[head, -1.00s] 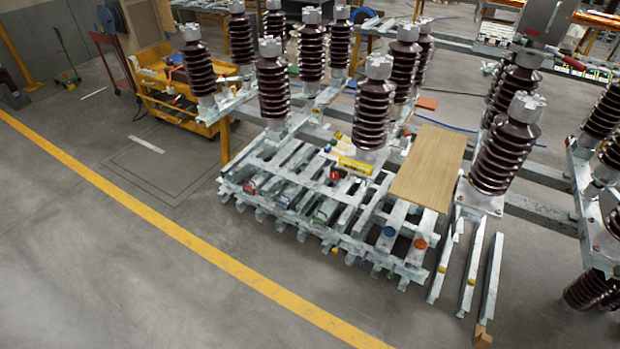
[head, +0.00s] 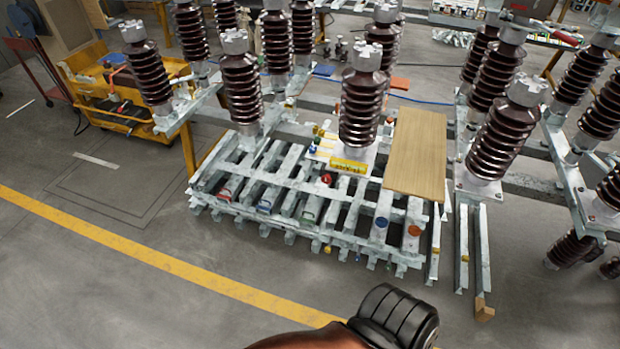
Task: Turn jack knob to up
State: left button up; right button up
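No part is clearly recognisable as the jack knob at this size. Small coloured parts sit on the pale metal frame (head: 300,205): a red one (head: 326,179), a blue round one (head: 381,222) and an orange round one (head: 413,230) at its front right. A yellow block (head: 348,165) lies in front of the middle brown insulator. A part of my own arm, orange-brown with a black ribbed end, shows at the bottom edge, in front of the frame. Neither gripper's fingers are in view.
Tall brown ribbed insulators (head: 361,105) stand on and behind the frame. A wooden board (head: 416,155) lies on its right side. A yellow cart (head: 120,95) stands at the back left. The floor in front, with a yellow line (head: 170,262), is clear.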

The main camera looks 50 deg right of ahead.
aim_at(327, 180)
jog(key=z, duration=0.25)
jog(key=i, duration=0.6)
jog(key=z, duration=1)
jog(key=i, duration=0.5)
jog(key=z, duration=0.6)
